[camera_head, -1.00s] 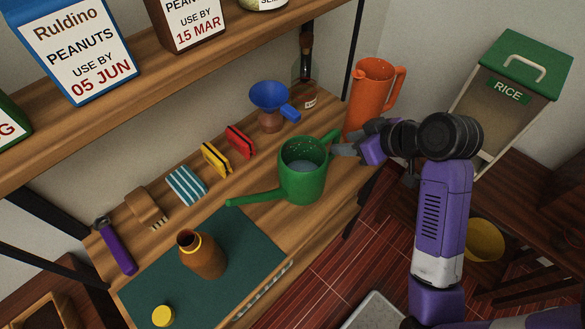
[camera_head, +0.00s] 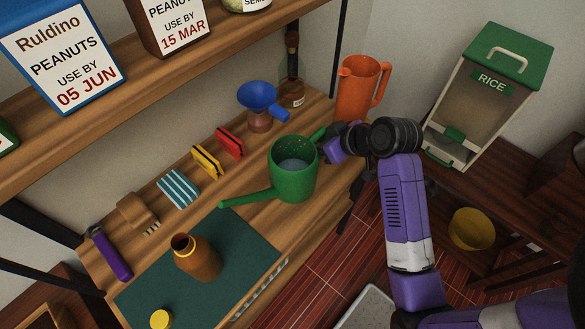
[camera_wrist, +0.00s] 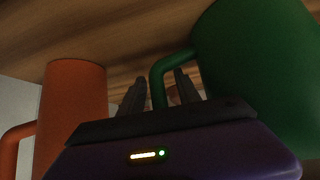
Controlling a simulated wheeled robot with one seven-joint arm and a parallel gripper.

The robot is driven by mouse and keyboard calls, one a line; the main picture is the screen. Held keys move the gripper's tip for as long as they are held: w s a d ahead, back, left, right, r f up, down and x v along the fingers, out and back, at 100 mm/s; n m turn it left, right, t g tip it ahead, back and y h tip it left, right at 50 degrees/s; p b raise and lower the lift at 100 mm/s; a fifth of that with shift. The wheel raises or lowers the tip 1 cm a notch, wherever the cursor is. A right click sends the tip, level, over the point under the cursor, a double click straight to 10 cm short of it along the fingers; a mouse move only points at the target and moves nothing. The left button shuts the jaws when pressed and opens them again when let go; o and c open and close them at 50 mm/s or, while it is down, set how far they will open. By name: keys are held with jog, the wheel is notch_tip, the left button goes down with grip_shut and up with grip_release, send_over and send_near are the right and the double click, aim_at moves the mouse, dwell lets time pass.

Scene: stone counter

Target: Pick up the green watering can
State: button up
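The green watering can (camera_head: 292,172) stands upright on the wooden counter (camera_head: 140,256), its spout pointing left in the head view. Its opening faces up and its handle (camera_head: 319,133) is on the right side. In the wrist view the can (camera_wrist: 262,75) fills the upper right. My gripper (camera_wrist: 160,90) is open, with its two dark fingers apart on either side of the green handle (camera_wrist: 157,85). I cannot tell whether either finger touches it. In the head view the fingertips are mostly hidden beside the can.
An orange pitcher (camera_head: 357,92) stands close behind my gripper, and at left in the wrist view (camera_wrist: 72,100). A blue funnel on a brown jar (camera_head: 260,120) is behind the can. A brown jar (camera_head: 199,262) stands on the green mat (camera_head: 238,235). A shelf (camera_head: 160,66) overhangs the back.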

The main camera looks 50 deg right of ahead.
grip_shut()
dwell(1.2)
